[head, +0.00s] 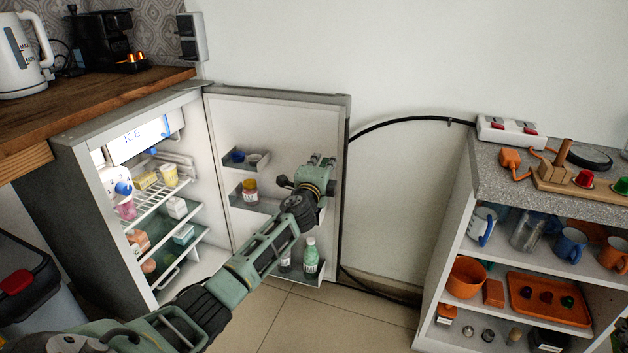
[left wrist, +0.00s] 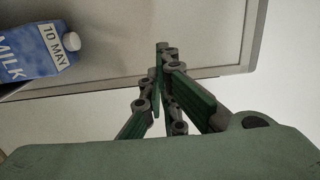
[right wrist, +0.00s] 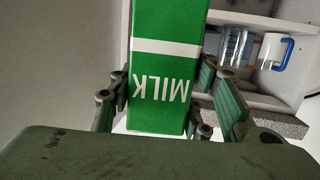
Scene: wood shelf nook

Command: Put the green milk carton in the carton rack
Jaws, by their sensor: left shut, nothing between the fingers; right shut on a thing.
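The green milk carton (right wrist: 165,60) fills the middle of the right wrist view, its MILK lettering upside down. My right gripper (right wrist: 163,82) is shut on it, one finger on each side; it is outside the head view. My left gripper (head: 320,168) is in front of the open fridge door (head: 283,115), empty. In the left wrist view its fingers (left wrist: 163,52) are closed together in front of the door panel. A blue milk carton (left wrist: 38,55) marked 10 MAY shows there at the left. I cannot make out a carton rack in any view.
The lit fridge (head: 88,200) stands open at the left under a wooden counter (head: 80,105). Its door shelves hold jars and a green bottle (head: 311,257). A shelf unit (head: 540,195) with mugs and an orange tray (head: 548,300) stands right. Tiled floor (head: 330,318) between is clear.

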